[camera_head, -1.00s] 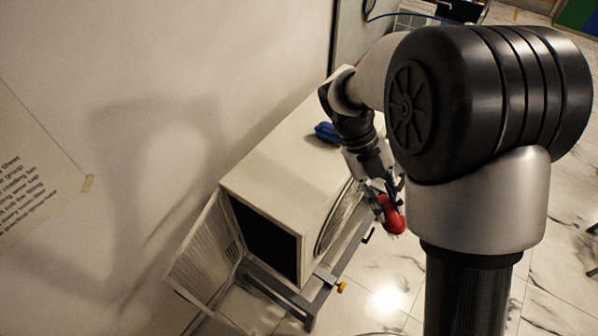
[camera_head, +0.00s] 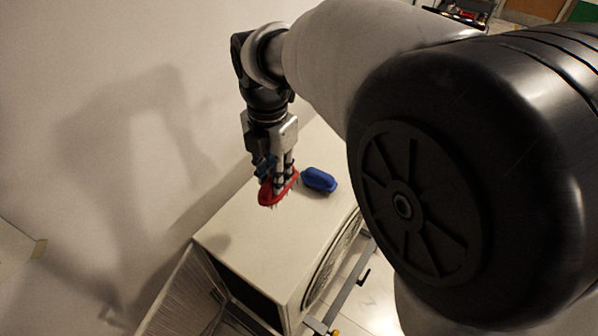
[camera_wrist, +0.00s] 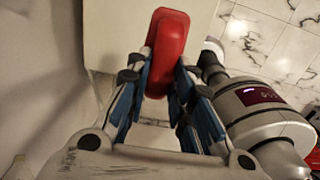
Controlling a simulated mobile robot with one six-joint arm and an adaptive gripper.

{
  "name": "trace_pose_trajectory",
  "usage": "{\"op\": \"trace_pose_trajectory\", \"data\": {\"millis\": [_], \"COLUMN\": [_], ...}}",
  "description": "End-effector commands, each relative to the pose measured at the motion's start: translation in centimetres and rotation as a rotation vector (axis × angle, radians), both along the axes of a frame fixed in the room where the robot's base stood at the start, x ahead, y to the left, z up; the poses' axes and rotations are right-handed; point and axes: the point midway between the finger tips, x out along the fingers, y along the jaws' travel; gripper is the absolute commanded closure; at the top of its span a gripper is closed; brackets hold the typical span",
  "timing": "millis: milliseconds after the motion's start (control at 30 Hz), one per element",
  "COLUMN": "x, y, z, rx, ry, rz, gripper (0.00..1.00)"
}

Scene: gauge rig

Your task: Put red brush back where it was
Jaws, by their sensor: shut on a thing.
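The red brush (camera_head: 269,192) is in my gripper (camera_head: 277,181), bristles down, over the top of the white box-shaped unit (camera_head: 245,232) in the head view. My gripper is shut on it. I cannot tell for sure whether the bristles touch the top. In the wrist view the red brush (camera_wrist: 167,45) sits between the blue-padded fingers of my gripper (camera_wrist: 160,85). A blue brush (camera_head: 320,180) lies on the unit's top just right of the red one.
The unit has an open panel (camera_head: 180,298) at its front left and a round fan grille (camera_head: 333,255) on its right side. A wall stands close on the left. The near part of the unit's top is clear.

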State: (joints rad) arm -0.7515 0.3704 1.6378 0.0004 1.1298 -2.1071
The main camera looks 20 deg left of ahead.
Motion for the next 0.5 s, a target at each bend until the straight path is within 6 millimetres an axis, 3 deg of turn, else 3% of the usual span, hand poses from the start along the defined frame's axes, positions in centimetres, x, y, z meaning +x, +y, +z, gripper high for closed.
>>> {"op": "trace_pose_trajectory", "data": {"millis": [33, 300, 500], "x": [-0.1, -0.1, 0.0], "y": [-0.1, -0.1, -0.1], "z": [-1.7, -9.0, -12.4], "rx": [-0.006, -0.005, -0.002], "ry": [0.006, 0.005, 0.003], "rz": [0.0, 0.001, 0.001], "gripper": [1.0, 1.0, 1.0]}}
